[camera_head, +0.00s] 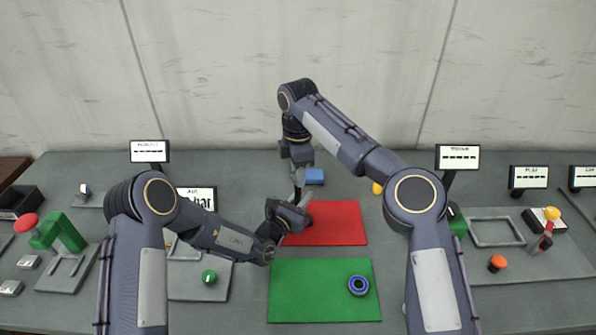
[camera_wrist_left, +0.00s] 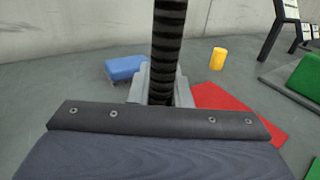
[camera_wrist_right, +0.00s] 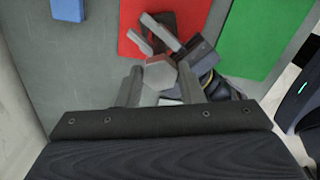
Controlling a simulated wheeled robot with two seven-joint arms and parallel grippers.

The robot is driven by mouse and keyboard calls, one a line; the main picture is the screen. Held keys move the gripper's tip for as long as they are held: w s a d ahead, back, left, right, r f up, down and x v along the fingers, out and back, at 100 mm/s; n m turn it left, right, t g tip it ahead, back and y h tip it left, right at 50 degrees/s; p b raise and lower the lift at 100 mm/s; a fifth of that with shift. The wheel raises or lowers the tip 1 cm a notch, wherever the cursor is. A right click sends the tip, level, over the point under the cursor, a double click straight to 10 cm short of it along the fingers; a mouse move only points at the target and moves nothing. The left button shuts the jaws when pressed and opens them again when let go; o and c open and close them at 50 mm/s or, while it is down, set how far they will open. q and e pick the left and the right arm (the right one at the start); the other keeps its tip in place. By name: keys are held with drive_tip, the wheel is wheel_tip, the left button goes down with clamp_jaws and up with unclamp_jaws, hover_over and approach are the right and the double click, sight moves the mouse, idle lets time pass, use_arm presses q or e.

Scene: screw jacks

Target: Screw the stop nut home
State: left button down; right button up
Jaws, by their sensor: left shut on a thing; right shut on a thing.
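My left gripper (camera_head: 298,212) is shut on a dark, ridged threaded rod (camera_wrist_left: 168,45), which stands upright between its fingers over the red mat's left edge. My right gripper (camera_head: 298,165) points down from above the left one. In the right wrist view its fingers are shut on a grey hexagonal piece (camera_wrist_right: 160,73), seen end-on. It looks like the stop nut or a screw head; I cannot tell which. Its thread contact with the rod is hidden. A dark ring with a blue rim (camera_head: 358,286) lies on the green mat.
The red mat (camera_head: 345,225) and green mat (camera_head: 300,300) lie in the middle. A blue block (camera_head: 314,177) and yellow cylinder (camera_head: 377,188) stand behind. Fixtures with small signs crowd both sides, including a green clamp-like frame (camera_head: 62,233). The green mat is mostly clear.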

drive_tip(key=m, duration=0.4)
drive_tip(key=shift+m, duration=0.4)
drive_tip(key=m, duration=1.5)
drive_tip(key=shift+m, duration=0.4)
drive_tip(key=m, duration=1)
drive_tip(key=shift+m, duration=0.3)
drive_tip(key=m, duration=0.2)
drive_tip(key=shift+m, duration=0.4)
drive_tip(key=o, duration=1.1)
drive_tip(key=shift+f, duration=0.1)
